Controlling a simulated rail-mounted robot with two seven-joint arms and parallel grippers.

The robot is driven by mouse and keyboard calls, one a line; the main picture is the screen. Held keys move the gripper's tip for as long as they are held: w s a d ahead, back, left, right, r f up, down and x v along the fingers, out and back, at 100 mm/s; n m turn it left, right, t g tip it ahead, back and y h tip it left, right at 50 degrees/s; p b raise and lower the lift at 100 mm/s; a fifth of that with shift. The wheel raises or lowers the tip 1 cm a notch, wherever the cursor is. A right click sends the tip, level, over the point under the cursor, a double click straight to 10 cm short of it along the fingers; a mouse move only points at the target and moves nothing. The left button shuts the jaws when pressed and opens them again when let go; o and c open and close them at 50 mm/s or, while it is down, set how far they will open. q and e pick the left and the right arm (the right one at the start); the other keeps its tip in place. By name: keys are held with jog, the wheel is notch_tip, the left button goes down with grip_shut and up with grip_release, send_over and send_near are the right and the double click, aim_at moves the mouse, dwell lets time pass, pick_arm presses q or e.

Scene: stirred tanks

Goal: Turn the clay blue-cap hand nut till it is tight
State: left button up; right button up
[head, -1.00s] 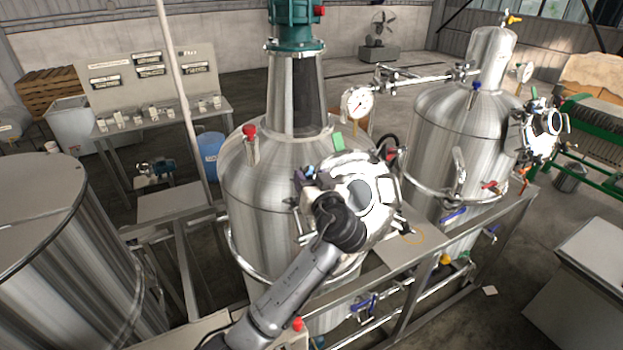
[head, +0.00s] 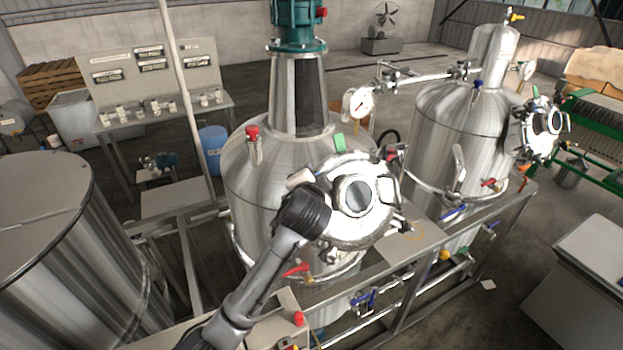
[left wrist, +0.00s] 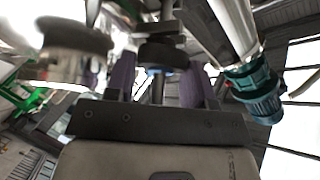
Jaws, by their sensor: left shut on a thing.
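The hand nut (left wrist: 163,54) shows in the left wrist view as a dark, blurred knob with a trace of blue under it. It sits between the purple finger pads of my left gripper (left wrist: 158,82), which is shut on it. In the head view my left wrist covers the nut and the fingertips, at the left rim of the round manway lid (head: 376,212). The lid is on the front of the near steel tank (head: 252,185). The nut's tightness cannot be seen. My right gripper is in neither view.
A second steel tank (head: 440,135) with its own manway stands at the right. A red-handled valve (head: 297,269) sits below my left wrist. A pressure gauge (head: 358,102) and a green tag (head: 339,142) are above the lid. A large steel drum (head: 50,240) fills the lower left.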

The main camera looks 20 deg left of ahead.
pick_arm(q)
jog(key=m+g+h, duration=0.1)
jog(key=m, duration=0.2)
jog(key=m+g+h, duration=0.1)
jog(key=m, duration=0.2)
jog(key=shift+a+r+m+g, duration=0.1)
jog(key=shift+r+m+g, duration=0.05)
jog(key=shift+m+g, duration=0.2)
jog(key=shift+m+g+h, duration=0.3)
jog(key=shift+m+g, duration=0.25)
jog(key=shift+m, duration=0.2)
jog(key=o, duration=0.9)
